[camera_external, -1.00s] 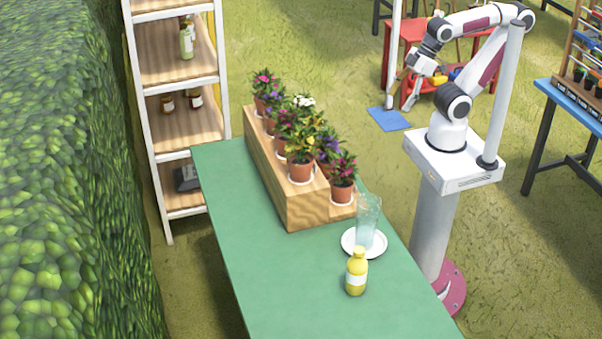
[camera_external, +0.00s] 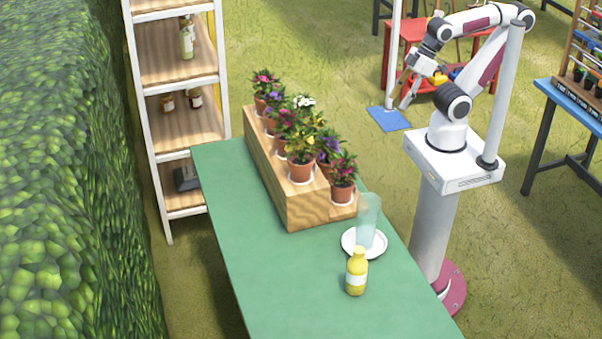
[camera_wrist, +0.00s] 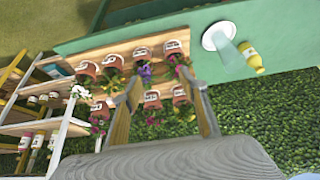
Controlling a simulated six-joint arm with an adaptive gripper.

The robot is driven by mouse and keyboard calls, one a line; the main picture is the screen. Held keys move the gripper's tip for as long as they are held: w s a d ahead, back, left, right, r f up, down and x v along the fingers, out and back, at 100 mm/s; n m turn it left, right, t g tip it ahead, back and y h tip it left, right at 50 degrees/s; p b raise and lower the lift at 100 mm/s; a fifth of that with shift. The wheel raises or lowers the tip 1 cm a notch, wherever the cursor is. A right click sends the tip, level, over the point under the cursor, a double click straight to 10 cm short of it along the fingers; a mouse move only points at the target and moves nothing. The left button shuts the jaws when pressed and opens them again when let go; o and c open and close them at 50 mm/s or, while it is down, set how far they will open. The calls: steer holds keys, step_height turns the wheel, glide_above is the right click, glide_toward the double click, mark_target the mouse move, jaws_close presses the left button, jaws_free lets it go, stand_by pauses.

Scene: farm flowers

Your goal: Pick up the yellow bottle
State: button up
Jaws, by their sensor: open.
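The yellow bottle (camera_external: 356,272) with a white label stands upright on the green table (camera_external: 300,285), near its right edge. In the wrist view the bottle (camera_wrist: 252,58) is at the upper right, beside the glass and plate. My gripper (camera_external: 407,86) is open and empty, raised at the far side near the red table, well away from the bottle. In the wrist view its two fingers (camera_wrist: 160,92) are spread apart in front of the flower pots, touching nothing I can make out.
A white plate (camera_external: 350,240) with a clear glass (camera_external: 367,222) on it stands right behind the bottle. A wooden stepped stand (camera_external: 287,200) holds several potted flowers (camera_external: 301,165). A shelf (camera_external: 180,85) and hedge (camera_external: 65,170) are at left. The table's front is clear.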

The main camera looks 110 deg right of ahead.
steer(key=w+a+f+n+y, duration=0.15)
steer(key=w+a+f, duration=0.35)
steer(key=a+f, duration=0.5)
steer(key=w+a+f+n+g+y, duration=0.1)
steer(key=w+a+f+n, duration=0.2)
steer(key=w+a+f, duration=0.55)
steer(key=w+a+f+n+y, duration=0.15)
steer(key=a+f, duration=0.55)
steer(key=a, duration=0.7)
steer(key=w+a+t+y, duration=0.1)
steer(key=w+a+t, duration=0.1)
steer(key=w+a, duration=0.25)
steer(key=w+a+r+t+y, duration=0.1)
steer(key=w+a+r+t, duration=0.1)
steer(key=w+r+t, duration=0.3)
step_height(320, 180, up, 3)
steer(key=shift+w+a+y, duration=0.2)
steer(key=shift+w+y, duration=0.2)
steer(key=shift+w, duration=0.55)
steer(key=shift+x, duration=1.25)
